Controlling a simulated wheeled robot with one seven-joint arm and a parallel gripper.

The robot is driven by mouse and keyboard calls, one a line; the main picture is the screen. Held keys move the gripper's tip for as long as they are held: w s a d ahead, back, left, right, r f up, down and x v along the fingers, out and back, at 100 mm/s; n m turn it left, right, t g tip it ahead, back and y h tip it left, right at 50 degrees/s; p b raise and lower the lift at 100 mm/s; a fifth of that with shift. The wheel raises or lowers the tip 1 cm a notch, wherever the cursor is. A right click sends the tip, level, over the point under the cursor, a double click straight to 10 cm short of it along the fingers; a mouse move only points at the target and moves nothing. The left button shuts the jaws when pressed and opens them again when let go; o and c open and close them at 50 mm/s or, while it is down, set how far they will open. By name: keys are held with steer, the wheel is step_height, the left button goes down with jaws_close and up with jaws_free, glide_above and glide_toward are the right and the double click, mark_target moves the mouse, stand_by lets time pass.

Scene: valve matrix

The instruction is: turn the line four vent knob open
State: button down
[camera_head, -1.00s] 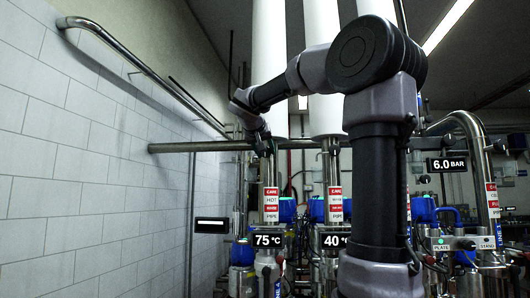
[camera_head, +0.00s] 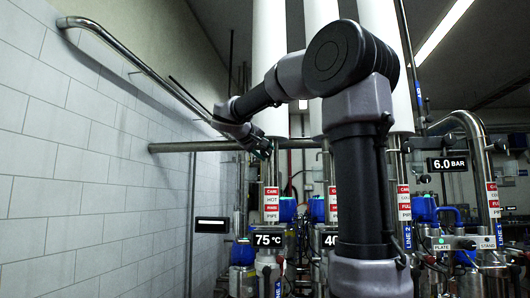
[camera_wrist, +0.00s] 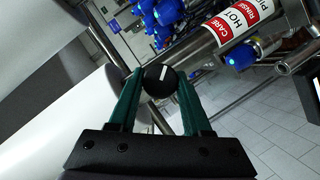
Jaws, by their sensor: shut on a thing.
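A round black knob (camera_wrist: 160,80) with a white pointer mark sits between the two green fingers of my gripper (camera_wrist: 158,84) in the wrist view. The fingers are shut on it, one on each side. The white mark is nearly upright in that view, leaning slightly. No line number is readable by the knob. In the head view my gripper (camera_head: 259,149) is small and dark at the left pipe, below the large white column. The knob cannot be made out there.
A steel pipe (camera_wrist: 203,48) with a red-and-white "HOT" label and blue valve heads (camera_wrist: 241,56) lie close beyond my gripper. In the head view a horizontal pipe (camera_head: 185,147) runs behind it. A white tiled wall (camera_head: 75,170) stands left; gauges read 75 °C (camera_head: 268,240) and 6.0 BAR (camera_head: 447,164).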

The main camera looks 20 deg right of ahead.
steer(key=n+h, duration=0.2)
steer(key=n, duration=0.2)
steer(key=shift+f, duration=0.2)
steer(key=shift+n+t+h, duration=0.6)
steer(key=shift+n+h, duration=0.3)
steer(key=shift+n, duration=1.4)
steer(key=shift+f, duration=0.1)
steer(key=shift+c, duration=1.7)
jaws_free()
steer(key=shift+a, duration=0.1)
steer(key=r+v, duration=0.1)
steer(key=v, duration=0.9)
steer(key=shift+s+a+f, duration=0.25)
steer(key=shift+a+f, duration=0.05)
steer(key=shift+f, duration=0.2)
